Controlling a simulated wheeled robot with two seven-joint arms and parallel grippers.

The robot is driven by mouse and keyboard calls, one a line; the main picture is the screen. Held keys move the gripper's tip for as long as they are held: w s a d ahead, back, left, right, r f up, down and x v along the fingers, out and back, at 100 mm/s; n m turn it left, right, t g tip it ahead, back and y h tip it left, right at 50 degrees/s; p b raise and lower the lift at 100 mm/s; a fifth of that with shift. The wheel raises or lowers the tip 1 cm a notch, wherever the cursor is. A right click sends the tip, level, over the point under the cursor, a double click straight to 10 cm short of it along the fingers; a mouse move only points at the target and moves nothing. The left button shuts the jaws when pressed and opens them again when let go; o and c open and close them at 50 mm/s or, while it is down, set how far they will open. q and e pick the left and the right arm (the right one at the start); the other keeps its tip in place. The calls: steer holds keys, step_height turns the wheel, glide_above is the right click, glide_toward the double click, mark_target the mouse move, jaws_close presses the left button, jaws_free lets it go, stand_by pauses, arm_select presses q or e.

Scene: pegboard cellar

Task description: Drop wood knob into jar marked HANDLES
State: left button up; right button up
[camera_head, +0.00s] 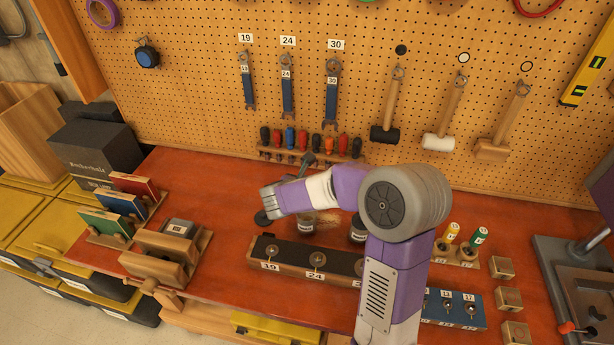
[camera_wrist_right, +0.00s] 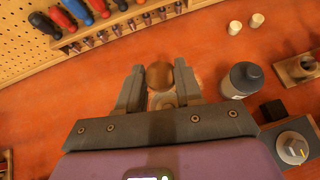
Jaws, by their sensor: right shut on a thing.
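The wood knob (camera_wrist_right: 160,75) is a round brown piece between the two fingers of my right gripper (camera_wrist_right: 160,92) in the right wrist view. The gripper is shut on it, above the red bench top. In the head view my right gripper (camera_head: 270,205) is over the bench, and the knob cannot be made out there. A labelled jar (camera_head: 305,224) stands below and beside my right wrist, and a dark jar (camera_head: 357,231) stands partly behind my arm. Their label words are too small to read. My left gripper is not in view.
A black rack with numbered nuts (camera_head: 290,256) lies in front of the jars. Screwdrivers (camera_head: 302,143) line the pegboard's foot. Wood holders (camera_head: 160,258) stand at left.

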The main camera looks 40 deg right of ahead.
step_height(320, 180, down, 6)
steer(key=b, duration=0.4)
steer(key=shift+r, duration=0.15)
steer(key=o, duration=1.1)
steer(key=shift+p+v, duration=0.35)
steer(key=shift+v, duration=3.5)
